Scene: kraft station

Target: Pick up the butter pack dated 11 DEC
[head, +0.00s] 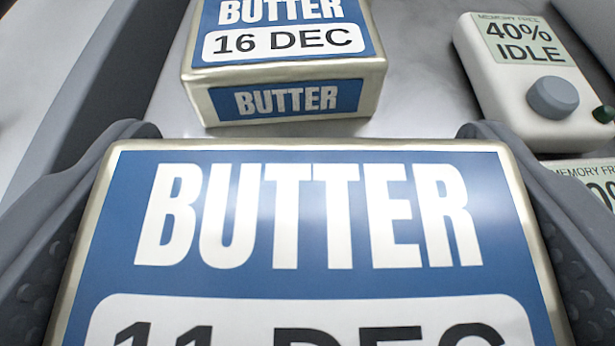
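The butter pack dated 11 DEC (313,272) fills the lower middle of the head view. It is blue with a pale gold edge, its label faces up, and the lower half of the date is cut off by the frame. My gripper (303,132) has one dark grey finger along each side of this pack. The ridged inner pads meet its left and right edges with no clear gap, so it looks shut on the pack. I cannot tell whether the pack is lifted off the surface.
A second butter pack, dated 16 DEC (285,70), lies just beyond. A white device (525,90) reading "40% IDLE" with a grey knob is at the upper right. Another device's display (590,180) shows partly below it. Bare grey surface (420,75) lies between the second pack and devices.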

